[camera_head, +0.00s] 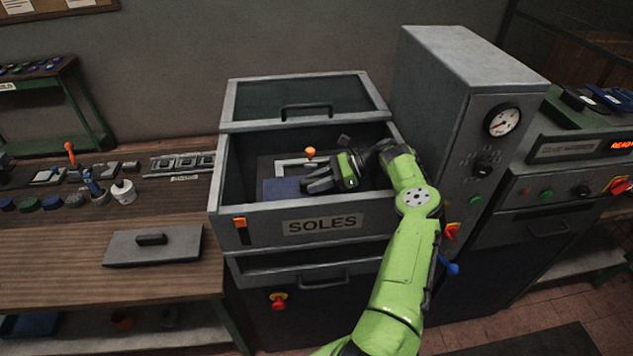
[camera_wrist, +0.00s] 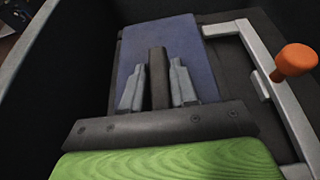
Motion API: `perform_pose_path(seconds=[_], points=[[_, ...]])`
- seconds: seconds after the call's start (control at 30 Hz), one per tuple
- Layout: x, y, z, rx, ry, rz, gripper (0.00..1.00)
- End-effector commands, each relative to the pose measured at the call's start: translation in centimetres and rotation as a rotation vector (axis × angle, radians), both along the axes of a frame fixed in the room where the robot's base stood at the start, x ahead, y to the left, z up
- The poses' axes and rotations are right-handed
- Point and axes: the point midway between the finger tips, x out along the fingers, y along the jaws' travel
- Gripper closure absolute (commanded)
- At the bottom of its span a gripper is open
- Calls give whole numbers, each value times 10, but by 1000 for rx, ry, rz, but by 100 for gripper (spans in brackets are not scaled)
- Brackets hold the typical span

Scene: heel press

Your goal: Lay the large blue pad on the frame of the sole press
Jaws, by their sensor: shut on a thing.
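The large blue pad (camera_head: 281,188) is inside the open bay marked SOLES, under my gripper (camera_head: 318,182). In the wrist view the pad (camera_wrist: 199,62) spreads flat beneath the fingers. My gripper (camera_wrist: 157,88) is shut on a dark upright bar (camera_wrist: 158,72) that appears to be the pad's grip. The light grey metal frame (camera_wrist: 266,62) with an orange knob (camera_wrist: 295,60) shows to the right of the pad; it also shows in the head view (camera_head: 287,163). The pad overlaps the frame's left part in the picture. I cannot tell whether it touches the frame.
The bay's dark walls (camera_head: 233,172) stand close around my gripper. A raised lid panel (camera_head: 345,99) is behind it, and a tall gauge cabinet (camera_head: 440,110) stands to the right. A grey plate with a handle (camera_head: 120,246) lies on the left wooden bench (camera_head: 60,285).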

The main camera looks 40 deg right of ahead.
Motion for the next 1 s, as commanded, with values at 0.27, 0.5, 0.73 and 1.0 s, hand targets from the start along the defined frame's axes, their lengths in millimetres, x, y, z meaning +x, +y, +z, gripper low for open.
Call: perform_pose_path(seconds=[0.27, 0.5, 0.73, 1.0], points=[[0, 0, 0, -1, -4, 2, 100], [0, 0, -3, -1, -4, 2, 100], [0, 0, -6, -1, -4, 2, 100], [0, 0, -10, -1, -4, 2, 100]])
